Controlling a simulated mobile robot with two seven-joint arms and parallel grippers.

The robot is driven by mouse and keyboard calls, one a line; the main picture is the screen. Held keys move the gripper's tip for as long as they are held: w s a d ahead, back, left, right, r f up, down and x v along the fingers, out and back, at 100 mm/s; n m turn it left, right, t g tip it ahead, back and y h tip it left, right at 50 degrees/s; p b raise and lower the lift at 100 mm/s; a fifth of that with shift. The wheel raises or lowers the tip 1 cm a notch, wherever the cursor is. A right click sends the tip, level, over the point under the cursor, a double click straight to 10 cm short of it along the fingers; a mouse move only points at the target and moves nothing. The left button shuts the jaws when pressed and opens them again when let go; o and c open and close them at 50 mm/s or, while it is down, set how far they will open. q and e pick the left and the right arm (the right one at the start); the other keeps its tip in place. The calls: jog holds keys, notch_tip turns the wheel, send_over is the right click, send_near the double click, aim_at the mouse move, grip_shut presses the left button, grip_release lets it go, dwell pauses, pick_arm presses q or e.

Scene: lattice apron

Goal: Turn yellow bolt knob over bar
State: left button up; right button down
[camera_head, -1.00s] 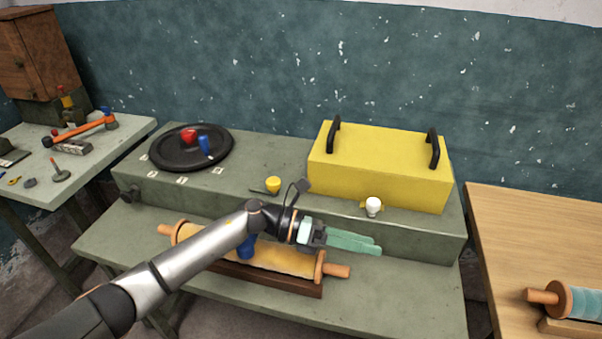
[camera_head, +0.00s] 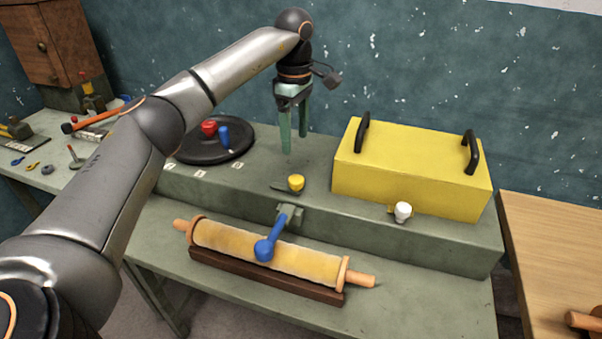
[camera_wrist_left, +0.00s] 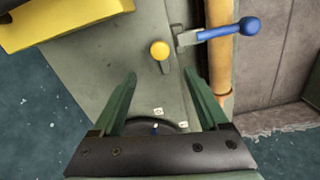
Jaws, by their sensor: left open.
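The yellow knob (camera_head: 296,182) stands on the green bench top, with a thin grey bar (camera_head: 281,188) showing beside its base. The knob also shows in the left wrist view (camera_wrist_left: 159,50), just past the fingertips and between their lines. My left gripper (camera_head: 295,143) points downward above the bench, behind the knob in the head view. It is open, empty and apart from the knob; its fingers frame the lower middle of the left wrist view (camera_wrist_left: 160,76). My right gripper is not in view.
A yellow box (camera_head: 410,172) with black handles stands right of the knob. A blue lever (camera_head: 274,238) hangs in front, over a cloth-covered roller (camera_head: 310,262). A black round plate (camera_head: 215,152) with red and blue knobs lies left. A white knob (camera_head: 403,211) sits in front of the box.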

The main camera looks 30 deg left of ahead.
aim_at(296, 179)
pick_arm(q)
notch_tip(296, 179, down, 11)
dwell(0.3)
jog(key=shift+c, duration=0.4)
grip_shut()
